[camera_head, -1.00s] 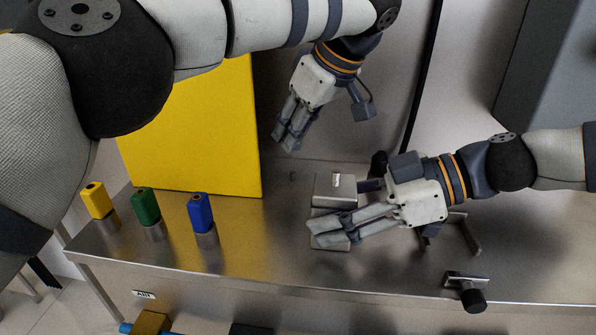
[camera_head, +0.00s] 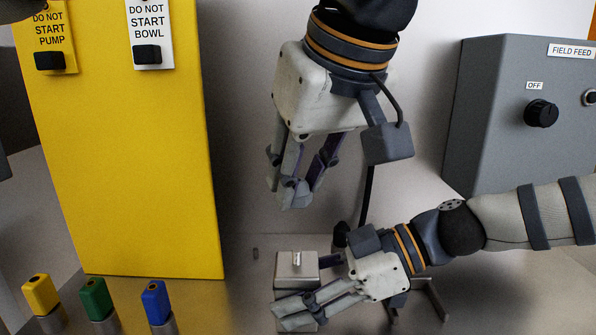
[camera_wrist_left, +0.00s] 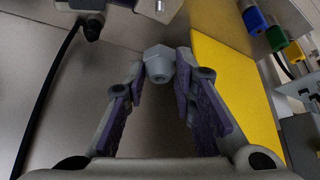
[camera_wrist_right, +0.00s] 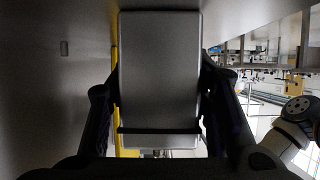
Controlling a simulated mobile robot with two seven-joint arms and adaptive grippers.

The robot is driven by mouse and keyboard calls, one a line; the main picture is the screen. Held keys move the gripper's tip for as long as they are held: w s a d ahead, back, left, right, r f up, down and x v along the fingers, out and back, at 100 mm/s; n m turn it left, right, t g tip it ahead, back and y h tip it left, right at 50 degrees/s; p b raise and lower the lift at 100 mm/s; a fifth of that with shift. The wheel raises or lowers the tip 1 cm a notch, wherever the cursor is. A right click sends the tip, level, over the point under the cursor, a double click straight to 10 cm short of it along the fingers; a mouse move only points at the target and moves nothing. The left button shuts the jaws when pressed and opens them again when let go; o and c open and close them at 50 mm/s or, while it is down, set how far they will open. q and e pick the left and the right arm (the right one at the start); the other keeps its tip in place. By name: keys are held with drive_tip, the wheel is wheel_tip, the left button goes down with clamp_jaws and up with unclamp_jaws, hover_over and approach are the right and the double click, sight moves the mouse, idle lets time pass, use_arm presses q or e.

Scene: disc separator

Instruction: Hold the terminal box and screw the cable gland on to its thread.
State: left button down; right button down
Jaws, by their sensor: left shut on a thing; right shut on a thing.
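The terminal box (camera_head: 296,270) is a grey metal box with a short pale threaded stub (camera_head: 297,258) upright on its top. My right gripper (camera_head: 297,310) is shut on it, and the box fills the space between the fingers in the right wrist view (camera_wrist_right: 160,70). My left gripper (camera_head: 296,193) points down above the box, apart from it. In the left wrist view it is shut on the grey, hexagonal cable gland (camera_wrist_left: 159,66) at its fingertips. In the head view the fingers largely hide the gland.
A tall yellow panel (camera_head: 125,150) stands left of the left gripper. Yellow (camera_head: 41,293), green (camera_head: 96,298) and blue (camera_head: 155,300) blocks on posts stand at lower left. A grey control box (camera_head: 520,110) is at upper right. A dark bracket (camera_head: 430,298) stands right of the right gripper.

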use_arm(q)
wheel_tip(320, 180, down, 5)
drive_tip(key=shift+f, duration=0.1)
drive_tip(key=n, duration=0.2)
drive_tip(key=n+g+y, duration=0.1)
drive_tip(key=n, duration=0.1)
drive_tip(key=shift+w+d+f+y, duration=0.15)
drive_tip(key=shift+d+f+y, duration=0.05)
drive_tip(key=shift+y, duration=0.1)
drive_tip(key=n+g+y, duration=0.1)
drive_tip(key=n+g, duration=0.1)
drive_tip(key=n, duration=0.2)
drive_tip(key=shift+w+n, duration=0.1)
drive_tip(key=shift+n, duration=0.3)
drive_tip(key=shift+n+g+y, duration=0.3)
drive_tip(key=shift+n+g, duration=0.6)
drive_tip(key=shift+n, duration=0.4)
drive_tip(key=shift+w+f, duration=0.1)
drive_tip(key=shift+f, duration=1)
drive_tip(key=m+t, duration=0.1)
drive_tip(key=m, duration=0.2)
drive_tip(key=shift+t, duration=0.3)
